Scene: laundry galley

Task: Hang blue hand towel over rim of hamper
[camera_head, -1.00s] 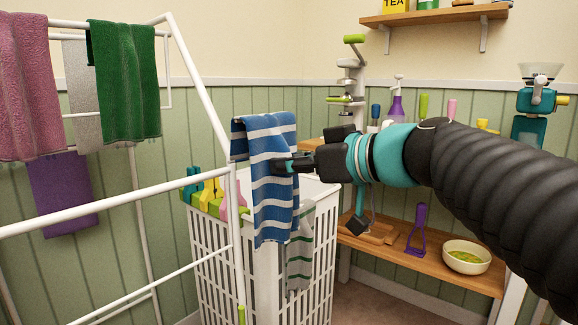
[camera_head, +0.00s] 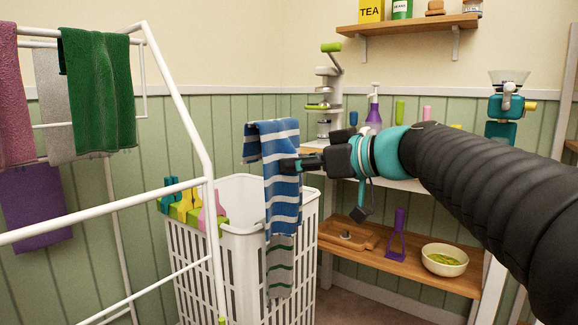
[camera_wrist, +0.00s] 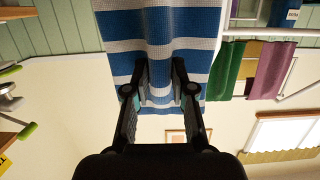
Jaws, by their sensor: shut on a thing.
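The blue hand towel with white stripes (camera_head: 284,180) hangs from my gripper (camera_head: 291,166), which is shut on it in the head view. The towel is held above the right part of the white slatted hamper (camera_head: 245,228), its lower end overlapping the rim in the picture; I cannot tell if they touch. In the wrist view, the fingers (camera_wrist: 160,85) pinch the striped cloth (camera_wrist: 160,25). A grey-white towel with green stripes (camera_head: 280,268) hangs on the hamper's front right side, below the blue towel.
A white drying rack (camera_head: 180,95) with green (camera_head: 97,90), pink and purple towels stands at left, its bars close before the hamper. Colourful clips (camera_head: 190,203) sit on the hamper's left rim. At right, a wooden shelf (camera_head: 400,262) holds a bowl (camera_head: 444,259) and masher (camera_head: 397,235).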

